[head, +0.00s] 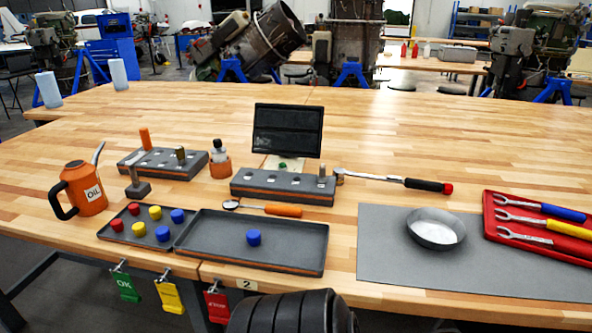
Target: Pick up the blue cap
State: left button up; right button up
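A blue cap (254,238) sits alone near the middle of the larger grey tray (205,255) at the front of the wooden table. Two more blue caps stand in the smaller grey tray (108,235) to its left, one at the back right (177,216) and one in front of it (163,233). That tray also holds two red caps (117,225) and two yellow caps (138,229). Neither of my grippers is in view. A black ribbed part shows at the bottom edge.
An orange-handled tool (283,210) lies just behind the larger tray. An oil can (84,190) stands at left. Slotted blocks (255,186) and a screen (287,131) are behind. At right, a metal bowl (436,228) sits on a grey mat (385,260) beside a red wrench tray (491,228).

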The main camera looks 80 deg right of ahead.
aim_at(253, 236)
jog(key=z, duration=2.4)
jog(key=u, duration=4.3)
jog(key=z, duration=4.2)
